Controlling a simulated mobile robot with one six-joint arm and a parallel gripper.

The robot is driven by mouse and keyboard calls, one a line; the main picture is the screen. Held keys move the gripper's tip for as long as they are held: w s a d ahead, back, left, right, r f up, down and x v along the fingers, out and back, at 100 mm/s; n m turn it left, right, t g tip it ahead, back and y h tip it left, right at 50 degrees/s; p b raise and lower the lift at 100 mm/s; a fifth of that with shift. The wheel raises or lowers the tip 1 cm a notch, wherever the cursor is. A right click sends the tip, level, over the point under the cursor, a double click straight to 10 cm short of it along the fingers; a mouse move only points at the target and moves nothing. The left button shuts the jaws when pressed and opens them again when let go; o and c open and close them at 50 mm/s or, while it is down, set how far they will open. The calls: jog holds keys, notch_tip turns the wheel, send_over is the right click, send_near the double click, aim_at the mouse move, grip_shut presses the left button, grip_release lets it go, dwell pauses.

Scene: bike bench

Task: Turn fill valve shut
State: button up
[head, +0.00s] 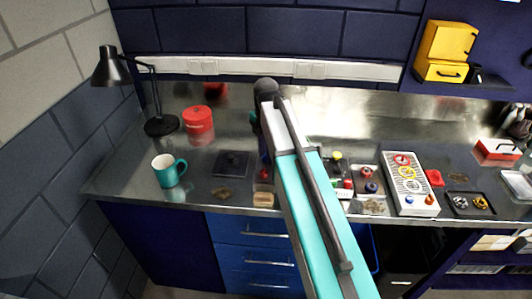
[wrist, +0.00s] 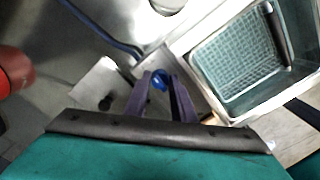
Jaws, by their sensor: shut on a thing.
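My gripper (wrist: 161,84) shows in the wrist view with its two dark purple fingers close on either side of a small round blue knob (wrist: 159,79), which looks like the fill valve's handle. The gripper is shut on this knob. The knob stands beside a metal-walled tank (wrist: 190,62) with a mesh basket inside. A blue hose (wrist: 100,27) runs toward a pale plate left of the knob. In the head view my arm hides the knob, the tank and the fingers. How far the valve is turned cannot be told.
In the head view a black lamp (head: 109,68), a red tin (head: 198,125) and a teal mug (head: 167,171) stand on the left of the steel bench. A tray with coloured rings (head: 408,184) and small parts lie right of my arm. A red object (wrist: 14,70) is at the wrist view's left edge.

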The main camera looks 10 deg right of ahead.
jog(key=shift+a, duration=0.1)
jog(key=o, duration=1.1)
jog(key=shift+c, duration=0.2)
jog(key=shift+r, duration=0.15)
notch_tip(320, 180, up, 14)
jog(key=b, duration=0.3)
jog(key=shift+f+b, duration=0.25)
jog(key=shift+b, duration=0.05)
